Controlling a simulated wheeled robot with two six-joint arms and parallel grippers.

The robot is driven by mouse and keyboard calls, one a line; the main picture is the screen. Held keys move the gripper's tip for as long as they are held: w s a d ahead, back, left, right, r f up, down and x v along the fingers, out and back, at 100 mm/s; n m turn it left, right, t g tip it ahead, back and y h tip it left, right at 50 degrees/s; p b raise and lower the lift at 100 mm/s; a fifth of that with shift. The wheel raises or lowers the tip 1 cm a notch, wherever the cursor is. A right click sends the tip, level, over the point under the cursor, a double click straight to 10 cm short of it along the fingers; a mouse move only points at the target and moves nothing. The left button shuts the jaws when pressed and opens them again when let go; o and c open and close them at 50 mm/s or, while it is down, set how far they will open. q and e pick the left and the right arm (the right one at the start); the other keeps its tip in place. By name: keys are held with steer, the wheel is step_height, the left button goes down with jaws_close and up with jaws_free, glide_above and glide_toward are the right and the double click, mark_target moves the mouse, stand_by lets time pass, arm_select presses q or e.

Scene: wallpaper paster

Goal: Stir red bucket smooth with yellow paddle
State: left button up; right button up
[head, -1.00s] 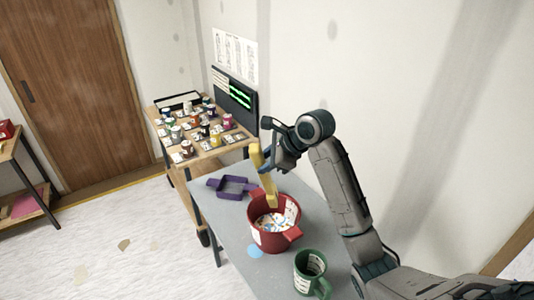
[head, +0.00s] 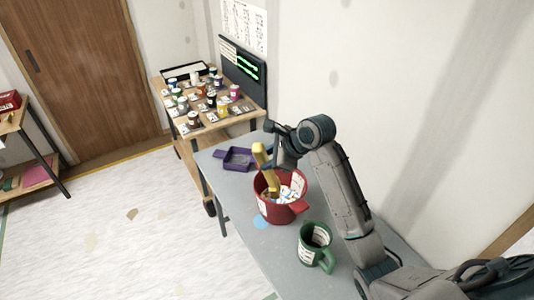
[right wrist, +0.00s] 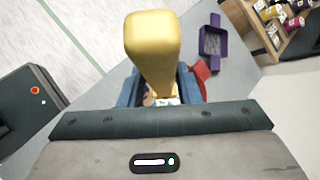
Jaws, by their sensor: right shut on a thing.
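The red bucket (head: 270,206) stands on the grey table and holds white, lumpy-looking contents with coloured specks. The yellow paddle (head: 260,154) is tilted, with its lower end inside the bucket. My right gripper (head: 277,165) is above the bucket's far side, shut on the paddle. In the right wrist view the paddle's yellow handle (right wrist: 152,45) rises between the blue fingers (right wrist: 160,88), and the bucket (right wrist: 203,76) is mostly hidden behind them. The paddle's tip is hidden in the bucket. My left gripper is not in view.
A purple tray (head: 237,158) lies on the grey table (head: 232,184) behind the bucket. A green mug-like bucket (head: 314,246) stands in front, right of it. A wooden cart (head: 222,122) with several small pots is further back. A blue spot (head: 262,222) marks the table.

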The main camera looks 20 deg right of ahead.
mark_target(273, 176)
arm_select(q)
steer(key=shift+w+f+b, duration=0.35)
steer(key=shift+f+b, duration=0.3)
arm_select(e)
steer(key=shift+w+d+f, duration=0.45)
steer(key=shift+d+f, duration=0.15)
steer(key=shift+f, duration=1.2)
steer(key=shift+w+d+f, duration=0.5)
steer(key=shift+d+f, duration=0.05)
steer(key=shift+f, duration=1.2)
steer(key=shift+w+d+f, duration=0.45)
steer(key=shift+d+f, duration=0.15)
steer(key=shift+f, duration=1.2)
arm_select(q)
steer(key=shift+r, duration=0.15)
arm_select(e)
steer(key=shift+s, duration=0.1)
